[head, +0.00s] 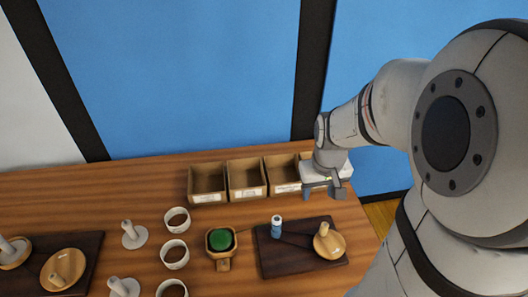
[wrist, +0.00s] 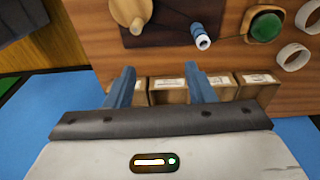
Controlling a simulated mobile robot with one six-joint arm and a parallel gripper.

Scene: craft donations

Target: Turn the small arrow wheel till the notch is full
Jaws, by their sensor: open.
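On the dark board (head: 285,262) at the right of the table sits a round wooden wheel with an upright peg (head: 328,243). This wheel also shows at the top of the wrist view (wrist: 128,12). Another wooden wheel with a peg (head: 62,268) is on a second dark board at the far left, with a further one partly cut off beside it. No arrow or notch can be made out on any wheel, so I cannot tell which is the small arrow wheel. My gripper (head: 323,193) is open and empty, beyond the right board near the bins; its fingers also show in the wrist view (wrist: 162,75).
A blue-and-white cylinder (head: 277,226) stands on the right board. A green dome in a wooden holder (head: 221,240) is left of it. White rings (head: 174,254) and pegged white discs (head: 134,236) stand left of centre.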

